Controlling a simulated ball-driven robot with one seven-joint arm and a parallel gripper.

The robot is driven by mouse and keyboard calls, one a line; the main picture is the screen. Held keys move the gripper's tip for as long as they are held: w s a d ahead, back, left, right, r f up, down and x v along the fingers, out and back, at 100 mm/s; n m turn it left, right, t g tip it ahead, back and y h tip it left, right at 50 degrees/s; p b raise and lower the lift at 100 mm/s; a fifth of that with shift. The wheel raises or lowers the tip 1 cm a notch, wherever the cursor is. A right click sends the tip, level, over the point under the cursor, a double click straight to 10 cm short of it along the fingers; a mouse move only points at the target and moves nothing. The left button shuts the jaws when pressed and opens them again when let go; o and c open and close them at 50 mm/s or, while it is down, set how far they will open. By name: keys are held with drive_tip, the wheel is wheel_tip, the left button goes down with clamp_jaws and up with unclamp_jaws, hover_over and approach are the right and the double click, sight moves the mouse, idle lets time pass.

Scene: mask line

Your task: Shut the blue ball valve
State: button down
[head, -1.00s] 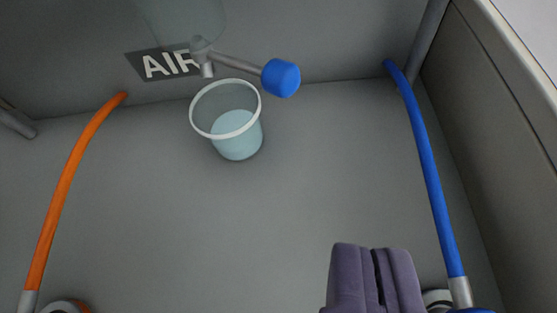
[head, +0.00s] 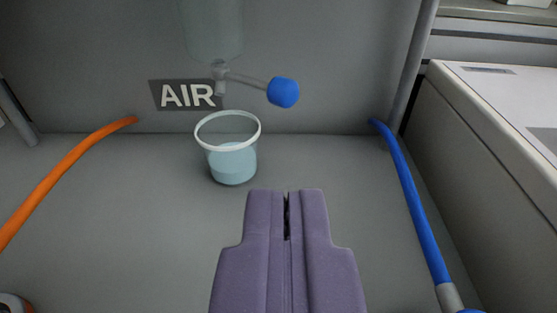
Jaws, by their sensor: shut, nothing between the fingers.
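The ball valve has a blue knob (head: 283,92) on the end of a thin grey lever (head: 247,80). The lever sticks out to the right from a small grey valve body (head: 220,74) under a clear vessel, in front of the back wall. My gripper (head: 287,194) is shut and empty. Its purple fingers point toward the back wall, below the blue knob in the picture and apart from it.
A clear cup (head: 232,160) with a white rim and pale blue liquid stands below the valve. An orange hose (head: 62,182) lies left, a blue hose (head: 411,198) right. A pale box-like unit (head: 490,130) borders the right. An AIR label (head: 186,95) marks the wall.

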sight(292, 95)
drive_tip(key=b+x, duration=0.3)
drive_tip(key=x, duration=0.9)
drive_tip(key=shift+w+f, duration=0.15)
drive_tip(key=shift+w, duration=0.05)
drive_tip(key=shift+d, duration=0.1)
drive_tip(key=shift+w+d+n+y, duration=0.3)
drive_tip(key=shift+n+y, duration=0.1)
drive_tip(key=shift+y, duration=0.1)
drive_tip(key=shift+w+d+n+g+y, duration=0.15)
drive_tip(key=shift+w+d+n+y, duration=0.25)
drive_tip(key=shift+w, duration=0.3)
drive_tip(key=shift+w+d+n+g+y, duration=0.1)
drive_tip(key=shift+w+d+n+y, duration=0.15)
drive_tip(key=shift+w+d+y, duration=0.35)
drive_tip(key=shift+w+d+n+g+y, duration=0.15)
drive_tip(key=shift+w+d+n+y, duration=0.15)
drive_tip(key=shift+w, duration=0.55)
